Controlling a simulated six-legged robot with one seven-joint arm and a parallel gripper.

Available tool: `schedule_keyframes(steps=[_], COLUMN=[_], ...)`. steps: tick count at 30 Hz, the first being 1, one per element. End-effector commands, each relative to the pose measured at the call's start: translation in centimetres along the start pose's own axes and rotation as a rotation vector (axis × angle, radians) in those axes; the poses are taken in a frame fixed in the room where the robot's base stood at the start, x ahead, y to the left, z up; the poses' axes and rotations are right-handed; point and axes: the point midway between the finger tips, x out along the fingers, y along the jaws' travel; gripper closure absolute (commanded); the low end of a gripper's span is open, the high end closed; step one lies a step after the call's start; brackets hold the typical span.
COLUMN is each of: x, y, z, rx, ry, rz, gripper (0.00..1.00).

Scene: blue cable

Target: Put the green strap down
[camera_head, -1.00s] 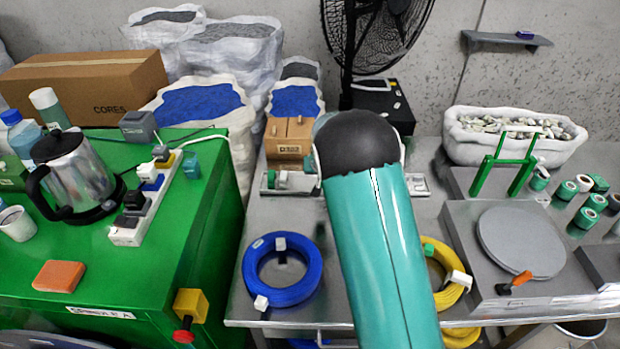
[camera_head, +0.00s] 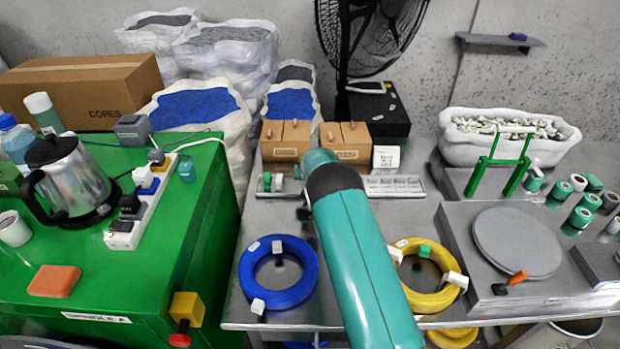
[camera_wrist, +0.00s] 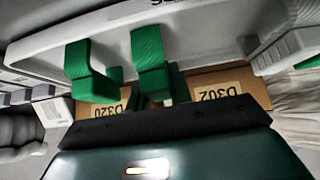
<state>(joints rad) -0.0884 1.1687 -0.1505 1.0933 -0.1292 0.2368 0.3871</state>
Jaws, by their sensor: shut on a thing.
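In the wrist view my gripper (camera_wrist: 118,82) shows two green fingers with a narrow gap. A small green piece, which I take as the green strap (camera_wrist: 115,73), shows between them; most of it is hidden by the fingers. A long pale grey tray (camera_wrist: 200,48) lies just beyond the fingers. In the head view my arm covers the gripper and the held strap. The grey tray (camera_head: 395,186) shows on both sides of my arm, with a small green and a small white piece at its left end.
A blue cable coil (camera_head: 246,272) with white straps and a yellow coil (camera_head: 440,300) with green and white ones lie along the table's front. Two cardboard boxes (camera_head: 286,140) (camera_head: 345,142) stand behind the tray. A turntable unit (camera_head: 520,240) stands right, a green cabinet (camera_head: 205,220) left.

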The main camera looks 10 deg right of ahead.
Motion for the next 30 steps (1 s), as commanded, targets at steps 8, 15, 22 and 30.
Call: schedule_keyframes(steps=[8,15,22,30], x=[0.4,0.6,0.6,-1.0], y=[0.0,0.0,0.0,-0.1], z=[0.3,0.4,0.4,0.1], rx=[0.000,-0.001,0.000,-0.001], ry=[0.002,0.002,0.002,0.004], rz=[-0.001,-0.001,-0.001,-0.002], gripper=[1.00,0.57,0.57,0.57])
